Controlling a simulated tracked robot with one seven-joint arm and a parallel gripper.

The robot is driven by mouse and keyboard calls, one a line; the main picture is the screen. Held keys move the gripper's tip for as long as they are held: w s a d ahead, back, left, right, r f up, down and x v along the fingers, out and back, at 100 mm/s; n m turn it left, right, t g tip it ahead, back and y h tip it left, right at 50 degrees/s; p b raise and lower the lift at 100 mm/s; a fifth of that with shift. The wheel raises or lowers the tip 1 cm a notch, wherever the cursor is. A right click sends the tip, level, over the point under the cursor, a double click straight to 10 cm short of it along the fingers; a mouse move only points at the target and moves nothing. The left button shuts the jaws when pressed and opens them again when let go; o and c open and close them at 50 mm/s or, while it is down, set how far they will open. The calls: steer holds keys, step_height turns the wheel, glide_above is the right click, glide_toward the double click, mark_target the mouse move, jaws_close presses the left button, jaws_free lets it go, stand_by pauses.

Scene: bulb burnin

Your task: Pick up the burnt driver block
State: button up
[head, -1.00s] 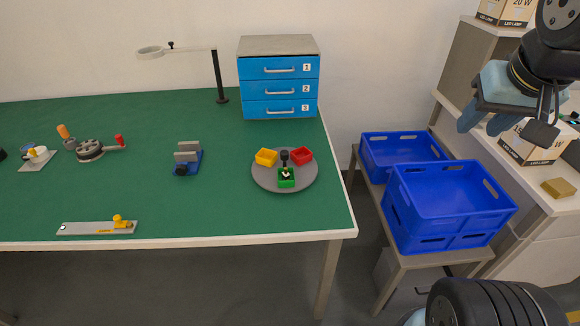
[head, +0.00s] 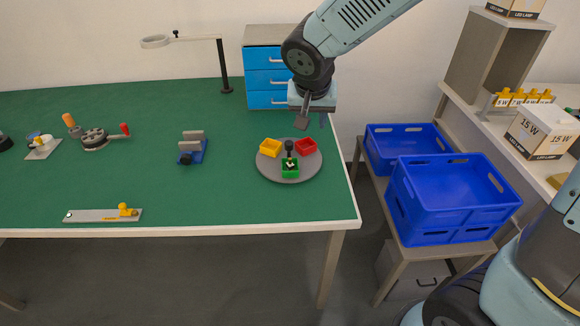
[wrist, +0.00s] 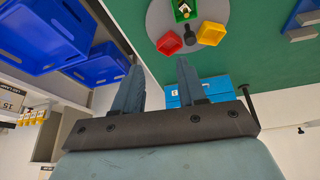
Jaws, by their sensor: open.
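No block is clearly marked as the burnt driver block. A small pale and dark item (head: 290,167) sits in the green bin (head: 290,173) on the grey round turntable (head: 270,172); it is too small to identify. The green bin is at the top edge of the wrist view (wrist: 178,14). My gripper (head: 312,123) is open and empty, above the table near its right end, behind and above the turntable. In the wrist view its two fingers (wrist: 159,72) stand apart with nothing between them.
A red bin (head: 306,147), yellow bin (head: 270,147) and black knob share the turntable. A blue drawer unit (head: 262,78) stands behind my gripper. Blue crates (head: 455,205) stand right of the table. A blue fixture (head: 192,152) is left of the turntable; green table between is clear.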

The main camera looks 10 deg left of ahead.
glide_toward(290, 159)
steer(key=shift+x, duration=4.4)
steer(key=shift+c, duration=0.3)
jaws_close()
